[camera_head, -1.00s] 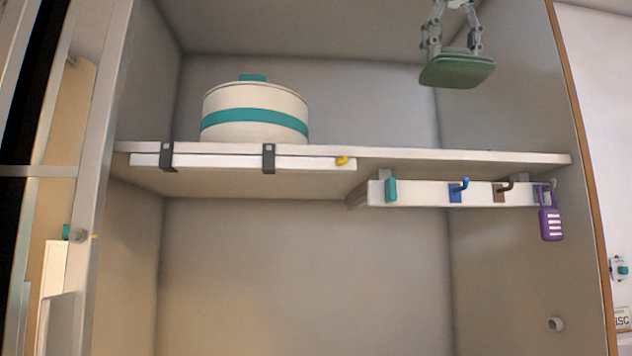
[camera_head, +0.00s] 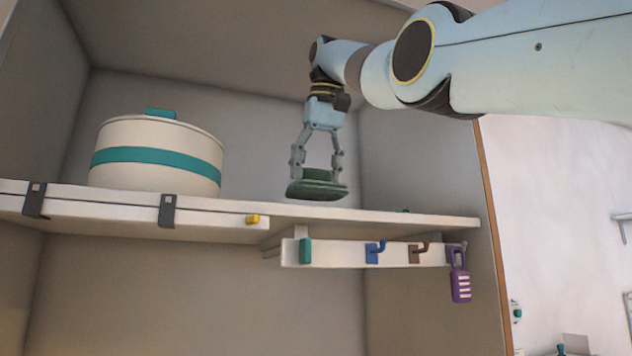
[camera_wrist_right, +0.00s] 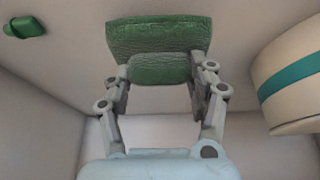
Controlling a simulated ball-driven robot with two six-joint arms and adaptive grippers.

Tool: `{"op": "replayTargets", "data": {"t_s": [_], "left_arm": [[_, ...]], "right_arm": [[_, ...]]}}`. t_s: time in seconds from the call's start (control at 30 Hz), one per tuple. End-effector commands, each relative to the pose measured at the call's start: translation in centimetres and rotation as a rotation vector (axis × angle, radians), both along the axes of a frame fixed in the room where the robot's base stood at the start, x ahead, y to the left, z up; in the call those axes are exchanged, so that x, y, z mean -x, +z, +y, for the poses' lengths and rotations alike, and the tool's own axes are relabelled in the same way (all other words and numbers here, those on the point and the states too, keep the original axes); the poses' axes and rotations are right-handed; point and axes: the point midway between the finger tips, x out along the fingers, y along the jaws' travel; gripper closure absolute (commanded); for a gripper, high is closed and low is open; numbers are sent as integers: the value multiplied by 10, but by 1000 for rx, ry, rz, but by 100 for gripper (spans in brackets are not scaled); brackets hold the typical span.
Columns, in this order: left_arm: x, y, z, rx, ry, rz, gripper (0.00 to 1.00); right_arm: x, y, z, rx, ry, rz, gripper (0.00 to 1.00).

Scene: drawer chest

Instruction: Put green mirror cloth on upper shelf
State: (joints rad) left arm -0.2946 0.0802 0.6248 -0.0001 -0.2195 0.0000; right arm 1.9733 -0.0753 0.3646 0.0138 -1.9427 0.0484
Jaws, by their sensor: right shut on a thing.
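The green mirror cloth (camera_head: 317,186) is a folded dark green pad. My right gripper (camera_head: 318,170) is shut on it and points down, holding it at the upper shelf (camera_head: 400,217), near the front edge. I cannot tell whether the cloth touches the shelf. In the right wrist view the cloth (camera_wrist_right: 160,50) sits between the fingertips (camera_wrist_right: 160,80). My left gripper is not in view.
A round white container (camera_head: 155,155) with a teal band stands on the shelf to the left. A hook rail (camera_head: 335,253) with a purple tag (camera_head: 460,287) hangs below. A small green object (camera_wrist_right: 27,27) shows in the wrist view. Shelf right of the cloth looks mostly clear.

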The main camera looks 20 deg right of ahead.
Motion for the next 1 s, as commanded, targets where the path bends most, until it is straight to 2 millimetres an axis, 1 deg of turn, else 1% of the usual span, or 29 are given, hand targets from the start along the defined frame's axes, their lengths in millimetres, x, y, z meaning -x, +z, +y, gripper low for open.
{"op": "replayTargets", "data": {"t_s": [0.03,0.1,0.2,0.5,0.63,0.67,0.7,0.83,1.0], "left_arm": [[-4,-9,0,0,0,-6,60],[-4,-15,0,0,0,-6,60],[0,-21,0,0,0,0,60],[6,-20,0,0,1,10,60],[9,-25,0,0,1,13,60],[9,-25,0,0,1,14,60],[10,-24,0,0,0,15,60],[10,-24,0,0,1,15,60],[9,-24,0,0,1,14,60]], "right_arm": [[-1,-13,0,0,0,2,76],[-1,-23,0,0,0,2,76],[0,-32,0,0,0,1,76],[1,-32,0,0,0,1,76],[1,-36,0,0,0,2,76],[1,-37,0,0,0,2,41],[0,-36,0,0,0,2,36],[0,-35,0,0,0,2,19],[0,-35,0,0,0,2,19]]}}
